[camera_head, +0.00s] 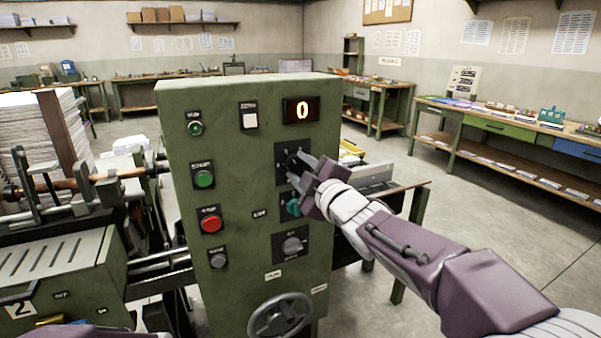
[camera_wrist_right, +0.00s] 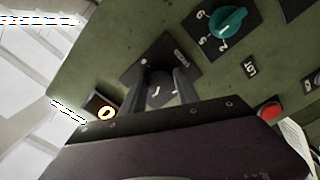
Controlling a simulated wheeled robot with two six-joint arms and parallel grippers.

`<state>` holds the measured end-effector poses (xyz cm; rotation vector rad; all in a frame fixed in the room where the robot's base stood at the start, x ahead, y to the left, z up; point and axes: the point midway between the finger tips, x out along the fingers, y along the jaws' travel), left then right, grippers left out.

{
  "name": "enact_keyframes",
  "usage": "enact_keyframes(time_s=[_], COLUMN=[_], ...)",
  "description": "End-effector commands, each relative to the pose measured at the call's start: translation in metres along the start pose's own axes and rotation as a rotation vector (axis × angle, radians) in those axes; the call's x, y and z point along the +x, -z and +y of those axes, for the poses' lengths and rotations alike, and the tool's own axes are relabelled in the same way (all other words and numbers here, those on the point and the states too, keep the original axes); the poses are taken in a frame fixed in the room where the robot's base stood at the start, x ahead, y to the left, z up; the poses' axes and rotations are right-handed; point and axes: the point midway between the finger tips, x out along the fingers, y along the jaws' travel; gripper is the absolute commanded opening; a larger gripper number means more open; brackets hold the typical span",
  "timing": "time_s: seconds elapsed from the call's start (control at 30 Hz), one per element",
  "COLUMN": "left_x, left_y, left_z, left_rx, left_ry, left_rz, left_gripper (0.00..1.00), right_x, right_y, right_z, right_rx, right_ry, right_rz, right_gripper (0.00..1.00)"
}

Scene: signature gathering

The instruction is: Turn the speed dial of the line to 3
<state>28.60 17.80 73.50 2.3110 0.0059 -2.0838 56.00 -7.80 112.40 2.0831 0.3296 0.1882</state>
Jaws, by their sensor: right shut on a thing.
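A green control cabinet (camera_head: 230,150) carries several knobs and buttons. My right gripper (camera_head: 291,168) reaches its upper right part and is shut on a dark dial (camera_wrist_right: 159,90), one finger on each side. The fingers hide much of the dial. Below it is a teal knob (camera_head: 293,207), on a plate with numbers in the wrist view (camera_wrist_right: 228,20). A lit display (camera_head: 301,110) reads 0. My left gripper is not in view.
The cabinet front also has a green button (camera_head: 204,179), a red button (camera_head: 211,223), a grey knob (camera_head: 292,245) and a handwheel (camera_head: 280,315). Machinery and a paper stack (camera_head: 35,140) stand at left. Floor at right is open.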

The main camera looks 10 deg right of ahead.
Motion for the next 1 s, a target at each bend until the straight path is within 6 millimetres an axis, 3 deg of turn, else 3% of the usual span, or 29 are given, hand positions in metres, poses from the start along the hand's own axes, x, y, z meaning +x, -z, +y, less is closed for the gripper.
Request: enact_keyframes(time_s=[0.47, 0.5, 0.53, 0.87, 1.0], left_x=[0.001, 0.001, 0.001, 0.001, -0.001], left_y=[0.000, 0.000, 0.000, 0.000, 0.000], left_z=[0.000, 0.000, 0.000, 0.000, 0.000], left_rx=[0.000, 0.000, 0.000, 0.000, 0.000], left_ry=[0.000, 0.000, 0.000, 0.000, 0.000], left_rz=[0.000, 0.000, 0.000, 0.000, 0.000], left_gripper=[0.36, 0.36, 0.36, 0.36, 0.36], right_x=[0.000, 0.000, 0.000, -0.001, -0.016], right_y=[0.000, 0.000, 0.000, 0.000, 0.001], right_z=[0.000, 0.000, 0.000, 0.000, 0.002], right_rx=[-0.010, -0.010, -0.010, -0.010, -0.009], right_ry=[0.001, 0.001, 0.001, 0.000, -0.003], right_rz=[0.000, 0.000, 0.000, 0.000, 0.000], right_gripper=[0.00, 0.48, 0.56, 0.58, 0.58])
